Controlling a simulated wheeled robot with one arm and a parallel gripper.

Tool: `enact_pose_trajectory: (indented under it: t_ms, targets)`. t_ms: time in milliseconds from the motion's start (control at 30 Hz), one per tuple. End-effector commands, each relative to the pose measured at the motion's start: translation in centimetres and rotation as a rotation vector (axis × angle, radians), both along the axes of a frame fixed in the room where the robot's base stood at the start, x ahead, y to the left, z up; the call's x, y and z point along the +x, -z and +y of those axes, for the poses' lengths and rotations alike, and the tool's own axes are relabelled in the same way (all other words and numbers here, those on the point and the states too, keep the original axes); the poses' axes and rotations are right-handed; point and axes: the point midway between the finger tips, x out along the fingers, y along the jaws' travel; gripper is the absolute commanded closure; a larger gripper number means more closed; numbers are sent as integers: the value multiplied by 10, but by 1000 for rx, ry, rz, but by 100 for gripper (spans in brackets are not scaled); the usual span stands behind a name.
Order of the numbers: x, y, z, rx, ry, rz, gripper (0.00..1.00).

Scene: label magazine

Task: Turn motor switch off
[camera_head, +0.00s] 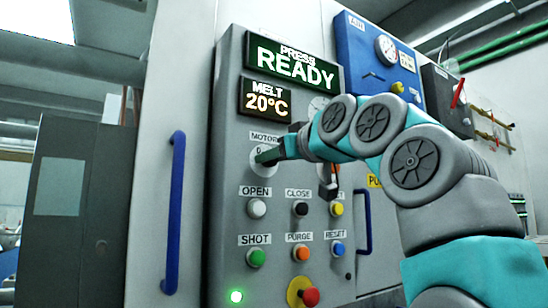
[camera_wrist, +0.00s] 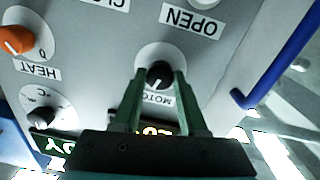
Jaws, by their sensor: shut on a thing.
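The motor switch (camera_wrist: 160,74) is a black rotary knob on a round pale plate, with a MOTOR label beside it in the wrist view. My gripper (camera_wrist: 159,82) has its two green fingers on either side of the knob and is shut on it. In the head view my gripper (camera_head: 268,156) reaches the panel just below the MOTOR label, and its fingers cover most of the switch. The knob's pointer direction is hard to make out.
The grey panel (camera_head: 225,200) holds several push buttons below the switch, including a red stop button (camera_head: 310,297). An orange HEAT knob (camera_wrist: 16,40) sits beside it. Blue handles (camera_head: 174,212) stand out at both sides. Displays read READY and MELT 20°C.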

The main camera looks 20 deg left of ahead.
Motion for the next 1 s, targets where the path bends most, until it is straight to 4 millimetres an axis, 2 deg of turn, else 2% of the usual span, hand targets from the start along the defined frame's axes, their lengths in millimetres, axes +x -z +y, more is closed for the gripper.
enact_pose_trajectory:
  t_ms: [1000]
  targets:
    - [1, 1, 0, -75, 1, -85, 100]
